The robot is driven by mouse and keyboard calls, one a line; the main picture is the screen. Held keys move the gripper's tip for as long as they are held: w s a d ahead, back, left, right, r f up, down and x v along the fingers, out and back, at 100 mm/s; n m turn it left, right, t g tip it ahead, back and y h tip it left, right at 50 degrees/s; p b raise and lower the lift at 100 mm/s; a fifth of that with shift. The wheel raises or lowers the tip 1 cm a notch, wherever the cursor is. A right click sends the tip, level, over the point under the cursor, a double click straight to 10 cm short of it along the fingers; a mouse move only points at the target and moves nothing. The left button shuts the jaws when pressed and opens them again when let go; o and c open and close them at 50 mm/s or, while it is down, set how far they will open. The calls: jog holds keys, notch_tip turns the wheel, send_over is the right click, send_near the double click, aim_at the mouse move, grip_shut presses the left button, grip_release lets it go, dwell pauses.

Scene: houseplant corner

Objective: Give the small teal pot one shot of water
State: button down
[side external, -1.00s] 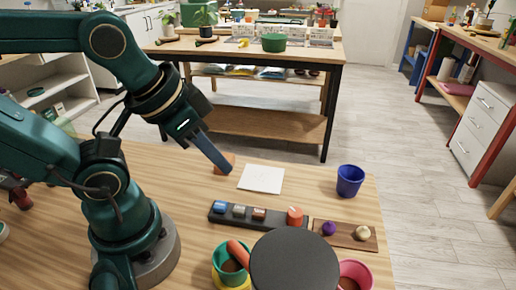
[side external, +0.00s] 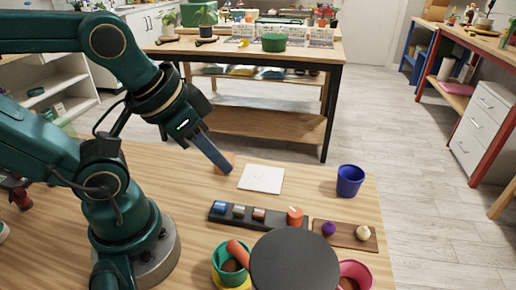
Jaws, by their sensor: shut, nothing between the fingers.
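The small teal pot (side external: 220,274) stands at the front of the table with dark soil in it. An orange-red rod-like thing (side external: 237,252) leans in it, and a yellow saucer (side external: 236,284) shows beneath. My gripper (side external: 226,169) is shut and empty. It points down and to the right, behind the teal pot, near the white card (side external: 261,178). A small terracotta-coloured thing (side external: 229,157) is partly hidden behind its fingers. A black strip (side external: 274,216) carries blue, grey and brown blocks and an orange-red knob (side external: 295,216). I cannot tell which part gives water.
A large dark disc (side external: 294,262) hides part of the front, beside a pink pot (side external: 357,270) with soil. A wooden board (side external: 345,236) holds a purple and a cream ball. A blue cup (side external: 350,181) stands at right.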

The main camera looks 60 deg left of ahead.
jog(key=n+g+h, duration=0.7)
jog(key=h, duration=0.2)
send_over(220, 207)
jog(key=a, duration=0.2)
notch_tip(220, 207, down, 2)
jog(key=shift+w+d+f, duration=0.1)
jog(key=shift+w+f, duration=0.1)
jog(key=shift+w, duration=0.2)
jog(key=shift+f, duration=0.1)
jog(key=shift+f, duration=4.3)
